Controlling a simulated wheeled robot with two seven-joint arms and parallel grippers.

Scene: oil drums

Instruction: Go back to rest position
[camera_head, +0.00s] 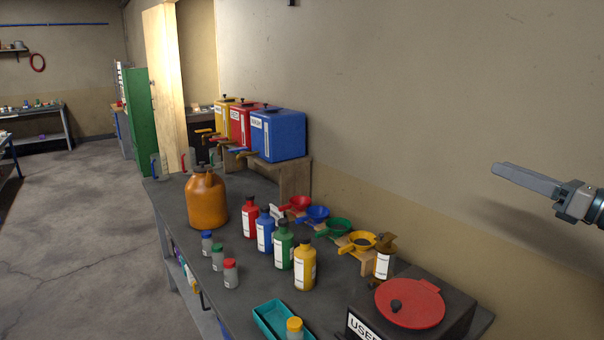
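My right gripper (505,172) comes in from the right edge, raised in front of the bare wall, well above and apart from the table. Its grey fingers point left and are seen side-on, overlapping, so I cannot tell whether they are open or shut. Nothing shows hanging from the fingers. My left gripper is not in view.
The grey table (180,200) holds an orange jug (206,203), several coloured bottles (284,249), funnels (338,227), a teal tray (272,322) and a red-lidded box (410,303). Yellow, red and blue drums (278,135) stand behind. Open floor (80,220) lies left.

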